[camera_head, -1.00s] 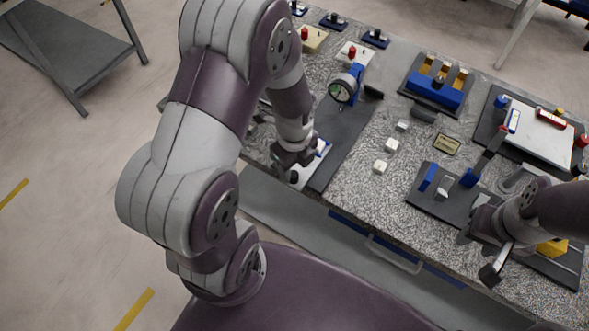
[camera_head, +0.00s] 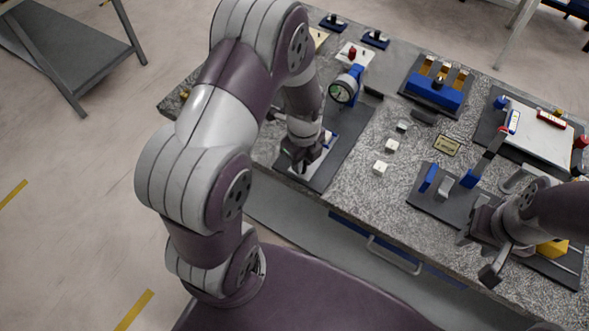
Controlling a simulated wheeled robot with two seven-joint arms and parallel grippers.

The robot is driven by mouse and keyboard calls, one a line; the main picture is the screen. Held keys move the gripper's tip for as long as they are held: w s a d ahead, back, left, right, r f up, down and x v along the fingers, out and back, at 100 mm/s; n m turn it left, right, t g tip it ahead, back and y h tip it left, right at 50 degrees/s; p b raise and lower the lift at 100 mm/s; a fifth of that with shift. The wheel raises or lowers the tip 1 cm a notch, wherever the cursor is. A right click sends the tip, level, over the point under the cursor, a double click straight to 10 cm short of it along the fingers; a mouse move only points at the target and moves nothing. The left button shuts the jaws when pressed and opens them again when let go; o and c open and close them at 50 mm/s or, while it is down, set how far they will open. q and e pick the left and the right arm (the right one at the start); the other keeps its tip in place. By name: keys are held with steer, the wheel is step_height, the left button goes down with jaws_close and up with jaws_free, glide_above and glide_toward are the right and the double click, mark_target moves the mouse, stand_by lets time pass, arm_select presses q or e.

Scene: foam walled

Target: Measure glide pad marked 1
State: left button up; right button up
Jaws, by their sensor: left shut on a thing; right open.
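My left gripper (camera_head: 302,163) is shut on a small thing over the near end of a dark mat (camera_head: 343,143). The thing is mostly hidden by the fingers, so I cannot read a mark on it. A dial gauge (camera_head: 342,92) on a blue stand rises at the far part of the mat, beyond this gripper. Several small pale blocks, such as one nearby block (camera_head: 380,168), lie in a row on the speckled table right of the mat; no number is legible. My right gripper (camera_head: 478,257) is open and empty by the table's front right edge.
A dark board with blue blocks (camera_head: 428,178) lies beside the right gripper. A blue holder (camera_head: 435,92) with tan pieces, a small label plate (camera_head: 447,145) and a white sheet (camera_head: 540,135) stand further back. Speckled tabletop (camera_head: 345,190) is free near the front edge.

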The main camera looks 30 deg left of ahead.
arm_select(q)
steer(key=w, duration=0.8)
steer(key=shift+w+d, duration=0.2)
steer(key=shift+d, duration=0.1)
steer(key=shift+w, duration=0.25)
steer(key=shift+r, duration=0.1)
steer(key=o, duration=0.9)
steer(key=shift+w, duration=0.1)
step_height(320, 180, up, 12)
steer(key=shift+r+b, duration=0.25)
steer(key=shift+b, duration=0.7)
